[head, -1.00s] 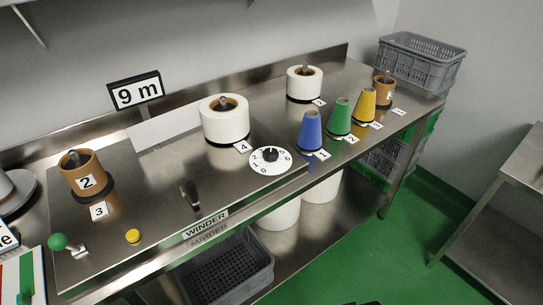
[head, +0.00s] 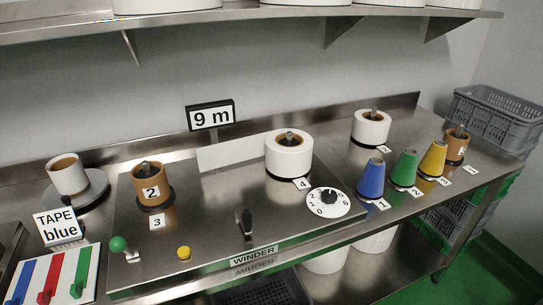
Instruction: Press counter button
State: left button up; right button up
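A small round yellow button (head: 183,253) sits on the front part of the steel winder panel, to the left of the WINDER label (head: 254,255). It is the only push button I can make out, and nothing covers it. A dial with numbers (head: 328,202) lies further right on the panel, and a black lever (head: 246,222) stands between them. A sign reading "9 m" (head: 210,115) stands at the back. Neither of my grippers shows in the head view.
A green-knobbed lever (head: 118,244) stands left of the button. Brown spool 2 (head: 151,187) and a white roll (head: 289,156) stand behind. Blue (head: 371,180), green (head: 404,169) and yellow (head: 433,160) cones stand right. A shelf (head: 250,22) hangs above.

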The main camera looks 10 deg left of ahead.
aim_at(183, 253)
jog(key=j+u, duration=0.7)
